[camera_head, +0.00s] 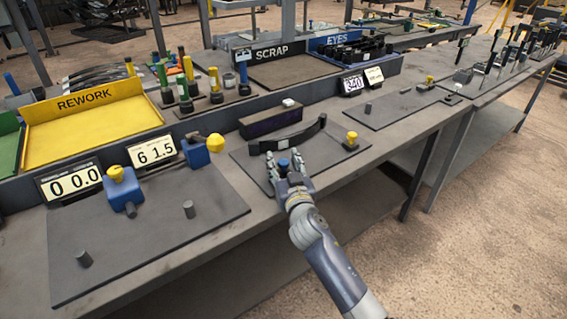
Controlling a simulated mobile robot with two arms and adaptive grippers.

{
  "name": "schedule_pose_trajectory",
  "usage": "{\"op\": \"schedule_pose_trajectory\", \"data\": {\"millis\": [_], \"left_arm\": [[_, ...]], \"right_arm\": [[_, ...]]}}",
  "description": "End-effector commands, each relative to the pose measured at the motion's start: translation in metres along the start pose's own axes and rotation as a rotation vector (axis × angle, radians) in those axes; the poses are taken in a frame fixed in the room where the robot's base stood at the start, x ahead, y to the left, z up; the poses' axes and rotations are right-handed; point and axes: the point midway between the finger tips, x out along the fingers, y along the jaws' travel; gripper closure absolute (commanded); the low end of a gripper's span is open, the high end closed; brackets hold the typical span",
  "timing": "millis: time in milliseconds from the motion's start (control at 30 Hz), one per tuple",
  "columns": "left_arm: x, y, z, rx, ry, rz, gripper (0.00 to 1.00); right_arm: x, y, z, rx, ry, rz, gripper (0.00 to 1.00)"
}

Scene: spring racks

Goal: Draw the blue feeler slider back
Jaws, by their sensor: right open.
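A small blue knob (284,163), which looks like the blue feeler slider, stands on the dark middle plate (248,165) just in front of a black curved leaf spring (288,136). My right gripper (284,159) reaches in from the lower right, with its open fingers to either side of the blue knob. I cannot tell whether the fingers touch it. The knob's lower part is hidden by the gripper. My left gripper is not in view.
A yellow knob (351,137) stands on the plate's right part. A dark box (271,119) sits behind the spring. On the left plate are blue blocks with yellow knobs (125,188) and two grey pegs. A yellow REWORK tray (92,122) and SCRAP bin (290,72) stand behind.

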Motion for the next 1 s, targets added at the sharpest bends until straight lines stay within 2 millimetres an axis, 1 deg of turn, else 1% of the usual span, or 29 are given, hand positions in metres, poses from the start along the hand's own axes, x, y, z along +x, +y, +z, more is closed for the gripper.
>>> {"op": "schedule_pose_trajectory", "data": {"millis": [133, 167, 200, 267, 300, 333, 767, 1000], "left_arm": [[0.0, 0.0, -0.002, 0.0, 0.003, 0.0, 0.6], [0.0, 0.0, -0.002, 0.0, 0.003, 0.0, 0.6], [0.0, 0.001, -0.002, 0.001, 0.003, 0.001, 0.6], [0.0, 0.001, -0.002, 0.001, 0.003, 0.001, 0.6], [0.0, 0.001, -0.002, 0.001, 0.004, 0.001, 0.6], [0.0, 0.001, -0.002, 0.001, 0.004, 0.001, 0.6], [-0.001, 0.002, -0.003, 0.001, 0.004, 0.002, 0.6], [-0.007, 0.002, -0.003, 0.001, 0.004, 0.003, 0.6]], "right_arm": [[0.0, 0.0, 0.0, 0.0, 0.0, 0.0, 0.56], [0.0, 0.0, 0.0, 0.0, 0.0, 0.0, 0.62], [0.0, 0.0, 0.0, 0.0, 0.0, 0.0, 0.72], [0.0, 0.0, 0.0, 0.0, 0.0, 0.0, 0.85], [0.0, 0.0, 0.0, 0.0, 0.0, 0.0, 0.94], [0.0, 0.0, 0.0, 0.0, 0.0, 0.0, 1.0], [-0.002, 0.0, 0.001, 0.0, -0.001, -0.001, 1.0], [-0.018, 0.006, 0.001, 0.002, -0.002, -0.002, 1.0]]}}
